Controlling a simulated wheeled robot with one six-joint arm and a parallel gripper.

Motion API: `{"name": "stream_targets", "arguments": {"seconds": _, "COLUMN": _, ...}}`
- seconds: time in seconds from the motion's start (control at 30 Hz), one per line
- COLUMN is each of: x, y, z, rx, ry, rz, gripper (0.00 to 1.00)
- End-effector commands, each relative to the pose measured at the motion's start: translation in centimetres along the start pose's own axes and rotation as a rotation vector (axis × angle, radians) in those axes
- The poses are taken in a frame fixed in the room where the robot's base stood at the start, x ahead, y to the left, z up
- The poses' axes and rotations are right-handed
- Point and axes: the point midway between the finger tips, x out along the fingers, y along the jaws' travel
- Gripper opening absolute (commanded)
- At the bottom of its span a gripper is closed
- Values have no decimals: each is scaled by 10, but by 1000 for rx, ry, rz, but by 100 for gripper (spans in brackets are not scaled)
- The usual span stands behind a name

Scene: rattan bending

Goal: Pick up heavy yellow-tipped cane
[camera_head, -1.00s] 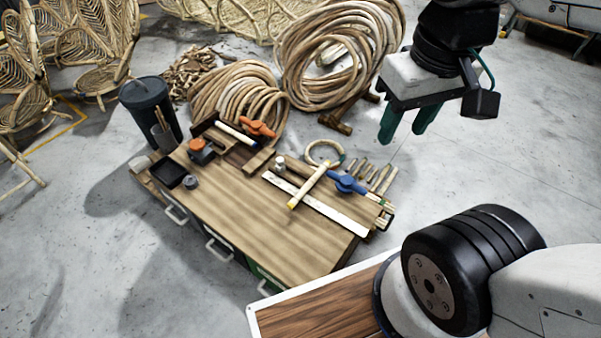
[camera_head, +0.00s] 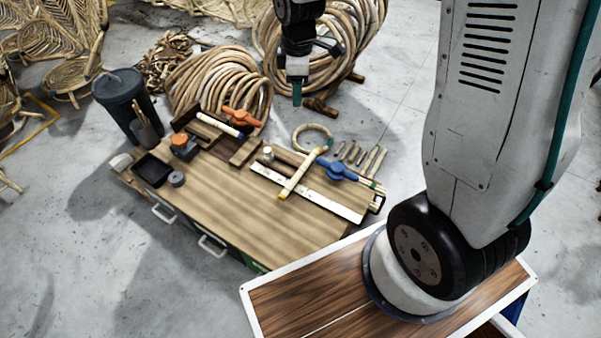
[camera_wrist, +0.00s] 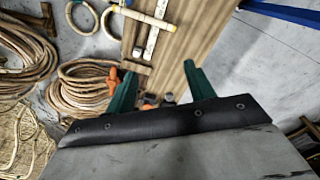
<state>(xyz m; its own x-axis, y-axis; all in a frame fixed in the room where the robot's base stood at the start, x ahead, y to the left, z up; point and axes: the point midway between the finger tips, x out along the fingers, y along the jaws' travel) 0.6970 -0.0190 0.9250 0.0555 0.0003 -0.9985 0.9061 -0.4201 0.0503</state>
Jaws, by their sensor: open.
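The yellow-tipped cane (camera_head: 301,174) is a short pale stick lying across the white ruler (camera_head: 331,202) on the wooden bench (camera_head: 235,195). Its yellow end points toward the near side, and its far end is beside a blue clamp (camera_head: 336,170). Another pale stick with a blue end (camera_head: 219,125) lies in the dark wooden tray at the back of the bench. My gripper (camera_head: 297,90) is above and behind the bench, apart from both sticks. In the wrist view my gripper (camera_wrist: 160,86) has its two green fingers spread, with nothing held between them.
An orange clamp (camera_head: 241,117), an orange-topped block (camera_head: 183,146) and a black tray (camera_head: 153,169) sit on the bench. A dark bin (camera_head: 127,103) stands at its left. Large cane coils (camera_head: 215,88) lie behind. The bench's near middle is clear.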

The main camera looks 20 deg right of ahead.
Motion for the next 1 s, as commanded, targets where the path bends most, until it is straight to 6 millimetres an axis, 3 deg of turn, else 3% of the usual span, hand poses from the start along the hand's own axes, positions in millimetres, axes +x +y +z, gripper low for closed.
{"name": "stream_targets", "arguments": {"seconds": 0.03, "x": 26, "y": 8, "z": -5, "rx": -62, "ry": -6, "rz": -13, "gripper": 54}}
{"name": "stream_targets", "arguments": {"seconds": 0.3, "x": 158, "y": 39, "z": -24, "rx": -436, "ry": -7, "rz": -34, "gripper": 54}}
{"name": "stream_targets", "arguments": {"seconds": 0.6, "x": 311, "y": 32, "z": -26, "rx": -827, "ry": -1, "rz": -54, "gripper": 54}}
{"name": "stream_targets", "arguments": {"seconds": 0.7, "x": 346, "y": 25, "z": -24, "rx": -918, "ry": 1, "rz": -57, "gripper": 54}}
{"name": "stream_targets", "arguments": {"seconds": 0.8, "x": 369, "y": 20, "z": -21, "rx": -980, "ry": 3, "rz": -58, "gripper": 54}}
{"name": "stream_targets", "arguments": {"seconds": 1.0, "x": 394, "y": 14, "z": -19, "rx": -1025, "ry": 4, "rz": -59, "gripper": 54}}
